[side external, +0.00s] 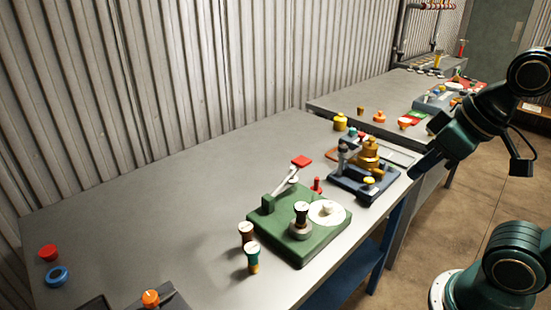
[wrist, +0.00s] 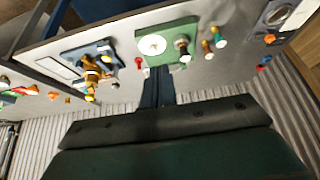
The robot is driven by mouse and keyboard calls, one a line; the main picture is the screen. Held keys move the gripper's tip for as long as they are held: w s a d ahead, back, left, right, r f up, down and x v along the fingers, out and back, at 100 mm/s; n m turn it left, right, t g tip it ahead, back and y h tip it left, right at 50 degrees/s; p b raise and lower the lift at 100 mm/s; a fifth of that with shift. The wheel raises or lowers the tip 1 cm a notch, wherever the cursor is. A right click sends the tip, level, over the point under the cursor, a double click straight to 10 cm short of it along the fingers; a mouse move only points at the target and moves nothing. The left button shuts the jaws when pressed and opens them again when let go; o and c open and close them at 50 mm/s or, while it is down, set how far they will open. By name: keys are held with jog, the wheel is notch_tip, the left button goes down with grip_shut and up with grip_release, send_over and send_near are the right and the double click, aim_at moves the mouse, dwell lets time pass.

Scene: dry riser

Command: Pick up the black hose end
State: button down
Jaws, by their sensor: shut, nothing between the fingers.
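A black, pale-topped upright piece (side external: 301,215) stands in a grey collar on the green base (side external: 282,239); it also shows in the wrist view (wrist: 181,43). A dark grey upright fitting (side external: 343,155) stands on the blue base (side external: 350,184) beside a brass valve (side external: 370,158). I cannot tell for sure which dark piece is the black hose end. My gripper (side external: 413,175) is shut and empty, above the table's right edge and apart from both bases. Its dark fingers (wrist: 157,88) show in the wrist view.
Two pale-topped cylinders (side external: 246,233) (side external: 252,258) stand left of the green base. A raised red lever (side external: 301,162) and a white disc (side external: 327,213) are on that base. Red (side external: 48,252) and blue (side external: 57,275) rings lie far left. The table's left middle is clear.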

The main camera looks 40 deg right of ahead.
dwell(0.3)
jog(key=c, duration=1)
grip_release()
jog(key=shift+o, duration=0.2)
jog(key=n+g+y, duration=0.2)
jog(key=n+y, duration=0.1)
jog(key=n, duration=0.6)
send_near(302, 206)
jog(key=shift+d+r, duration=0.3)
jog(key=shift+r, duration=0.2)
jog(key=x, duration=0.8)
jog(key=shift+s+a+f, duration=0.1)
jog(key=shift+s+a, duration=0.05)
jog(key=shift+a, duration=0.05)
jog(key=shift+f, duration=0.15)
